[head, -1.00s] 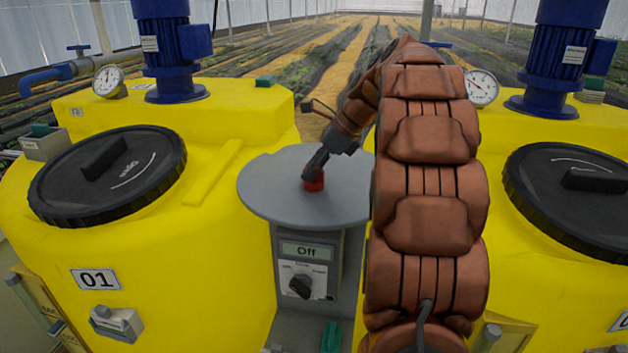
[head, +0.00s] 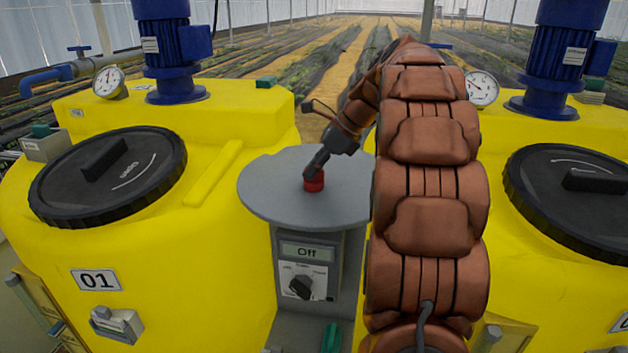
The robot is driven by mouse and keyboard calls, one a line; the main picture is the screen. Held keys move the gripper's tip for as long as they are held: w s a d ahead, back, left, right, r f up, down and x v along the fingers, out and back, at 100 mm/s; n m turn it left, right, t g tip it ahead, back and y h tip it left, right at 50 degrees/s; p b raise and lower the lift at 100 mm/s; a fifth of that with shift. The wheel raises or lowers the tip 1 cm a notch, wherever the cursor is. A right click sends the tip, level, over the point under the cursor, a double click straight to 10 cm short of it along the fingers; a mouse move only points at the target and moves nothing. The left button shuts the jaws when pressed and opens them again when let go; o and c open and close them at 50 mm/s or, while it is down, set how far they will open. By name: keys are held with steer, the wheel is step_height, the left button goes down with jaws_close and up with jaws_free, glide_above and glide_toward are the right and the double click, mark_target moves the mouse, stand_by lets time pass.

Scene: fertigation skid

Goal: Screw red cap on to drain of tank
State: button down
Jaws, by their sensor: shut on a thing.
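The red cap (head: 314,184) is on the round grey table (head: 268,190) between the two yellow tanks. My gripper (head: 314,172) reaches down from the upper right and is shut on the cap. The cap looks upright and at the table surface; I cannot tell whether it is lifted slightly. The left yellow tank (head: 215,250) carries the label 01. The right yellow tank (head: 550,290) is partly hidden behind my arm. I cannot make out a drain on either tank.
A control box (head: 306,270) reading Off, with a black knob, stands below the table. Black lids (head: 108,175) (head: 575,195), blue motors (head: 170,50) (head: 562,55) and gauges (head: 108,82) (head: 481,88) top the tanks. The table's left side is bare.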

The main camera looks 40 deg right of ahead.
steer(key=shift+r+p, duration=0.4)
steer(key=shift+r, duration=2.1)
